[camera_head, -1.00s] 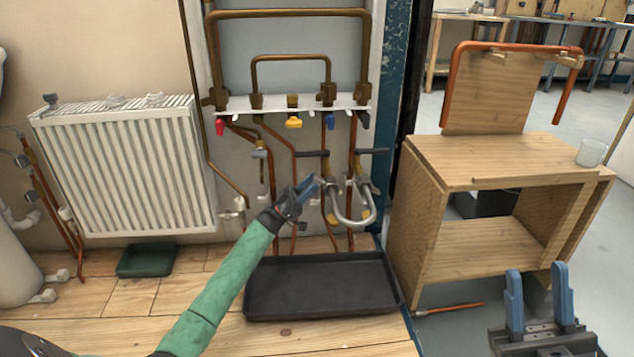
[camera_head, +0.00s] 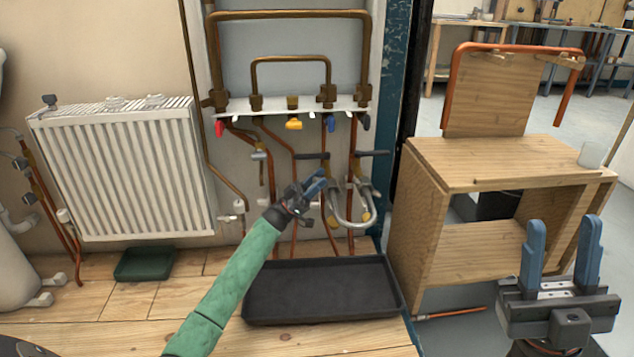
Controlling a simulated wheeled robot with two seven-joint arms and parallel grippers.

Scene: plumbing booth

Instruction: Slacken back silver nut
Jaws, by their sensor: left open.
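My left gripper (camera_head: 318,185) is open, with blue fingers, at the pipework below the manifold. Its green-sleeved arm comes up from the lower left. It is close to the left side of the silver braided hose loop (camera_head: 345,220), whose ends have brass and silver fittings. The silver nuts there are small and partly hidden behind the gripper, and I cannot tell which is the back one or whether the fingers touch one. My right gripper (camera_head: 561,250) is open and empty in front of the wooden bench, its blue fingers pointing up.
A black tray (camera_head: 320,310) lies on the wooden floor under the pipes. A white radiator (camera_head: 125,175) and a dark green tray (camera_head: 145,263) are at the left. A wooden bench (camera_head: 430,235) with a copper pipe frame (camera_head: 510,47) stands at the right. Black valve levers (camera_head: 372,153) stick out above the hose.

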